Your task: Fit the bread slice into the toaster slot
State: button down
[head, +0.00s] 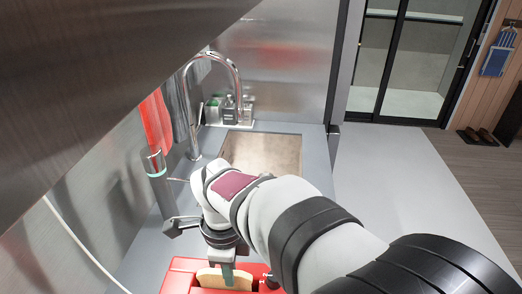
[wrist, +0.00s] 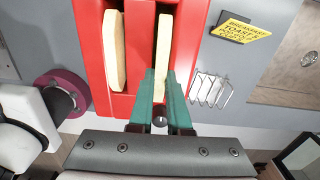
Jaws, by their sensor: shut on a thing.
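The red toaster (wrist: 140,45) fills the upper middle of the wrist view and shows at the bottom edge of the head view (head: 178,284). One pale bread slice (wrist: 116,52) stands in its left slot. My gripper (wrist: 160,82), with green fingertips, is shut on another bread slice (wrist: 163,42) at its near end. That slice lines up lengthwise with the right slot; how deep it sits in it I cannot tell. In the head view my gripper (head: 228,272) is low over the toaster, beside a tan slice edge (head: 209,279); my arm hides much there.
A wire rack (wrist: 210,89) stands close to the right of the toaster, with a yellow sign (wrist: 240,30) behind it. A purple-rimmed round object (wrist: 60,92) is at the left. The sink (head: 262,152) and tall faucet (head: 240,85) lie beyond on the grey counter.

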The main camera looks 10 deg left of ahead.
jog(key=shift+f, duration=0.9)
jog(key=shift+f, duration=0.1)
jog(key=c, duration=0.9)
grip_release()
jog(key=shift+o, duration=0.2)
notch_tip(320, 180, up, 12)
jog(key=s+d+f+n, duration=0.1)
jog(key=s+d+n, duration=0.4)
jog(key=d, duration=0.5)
jog(key=s+d+f+n+y, duration=0.1)
jog(key=s+d+f+n, duration=0.2)
jog(key=s, duration=0.2)
jog(key=s+d+f+n, duration=0.3)
jog(key=s, duration=0.3)
jog(key=shift+d+f+n+y, duration=0.25)
jog(key=shift+d+n+y, duration=0.05)
jog(key=shift+n+y, duration=0.1)
